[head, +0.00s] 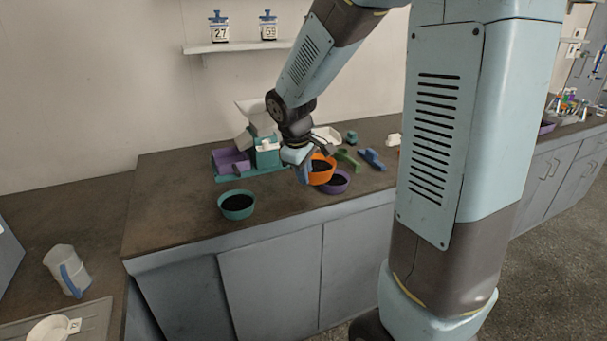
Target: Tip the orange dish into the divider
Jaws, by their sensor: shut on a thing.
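The orange dish (326,177) is a round bowl with dark grains inside. My gripper (306,172) is shut on its left rim, and the fingers hide part of that side. The dish overlaps a purple dish in the picture; I cannot tell how far it is above the bench. What appears to be the divider (255,114) stands to the left and behind, with a white sloped top, a teal bin (267,158) and a purple bin (226,160) below. My arm and gripper hide part of its right side.
A purple dish (337,186) and a teal dish (237,207), both with dark contents, stand on the brown bench (185,215). A green scoop (347,158) and a blue tool (371,159) lie to the right. The bench's front left is clear.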

